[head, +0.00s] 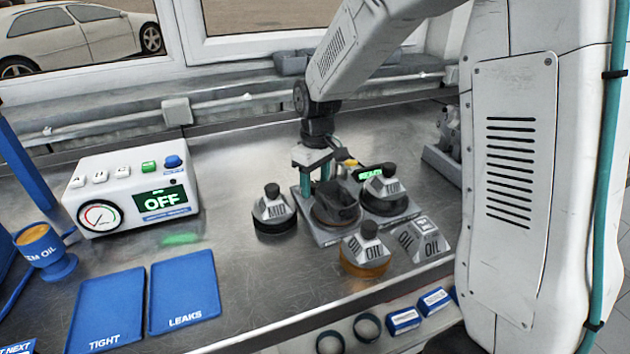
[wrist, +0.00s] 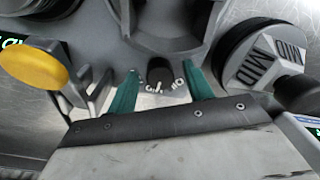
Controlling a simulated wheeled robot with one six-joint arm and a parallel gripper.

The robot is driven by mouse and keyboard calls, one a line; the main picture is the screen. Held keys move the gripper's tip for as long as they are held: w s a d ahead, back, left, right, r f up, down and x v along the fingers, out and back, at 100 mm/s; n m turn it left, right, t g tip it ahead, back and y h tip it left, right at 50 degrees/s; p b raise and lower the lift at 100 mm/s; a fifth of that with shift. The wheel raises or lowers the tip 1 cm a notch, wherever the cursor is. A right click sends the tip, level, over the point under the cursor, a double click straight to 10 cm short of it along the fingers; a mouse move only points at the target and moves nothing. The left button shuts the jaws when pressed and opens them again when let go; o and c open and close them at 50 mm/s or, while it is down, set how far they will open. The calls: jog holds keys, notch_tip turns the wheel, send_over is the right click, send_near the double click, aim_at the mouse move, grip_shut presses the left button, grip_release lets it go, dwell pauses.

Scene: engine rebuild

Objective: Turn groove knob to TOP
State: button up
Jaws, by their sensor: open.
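The groove knob (wrist: 160,73) is a small dark knob on the fixture. In the wrist view it sits between the two teal fingers of my gripper (wrist: 160,82), with a gap on each side. White letters ring its near side; one label seems to read OIL, the others are too small to read. I cannot tell where the knob points. In the head view my gripper (head: 316,186) is low at the left side of the fixture (head: 325,236), and the knob is hidden there. The gripper is open.
A dark round part (head: 337,207) stands on the fixture. Caps marked MID (head: 274,210), TOP (head: 383,187) and OIL (head: 366,247) stand close around it. A yellow part (wrist: 35,63) is left of my fingers. Blue mats (head: 184,290) and a tester reading OFF (head: 130,190) are left.

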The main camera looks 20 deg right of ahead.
jog(key=c, duration=1)
jog(key=shift+o, duration=0.2)
jog(key=shift+m, duration=0.4)
jog(key=m, duration=0.4)
jog(key=shift+m, duration=0.4)
jog(key=m, duration=0.5)
jog(key=shift+m, duration=0.3)
jog(key=o, duration=1)
jog(key=shift+c, duration=0.2)
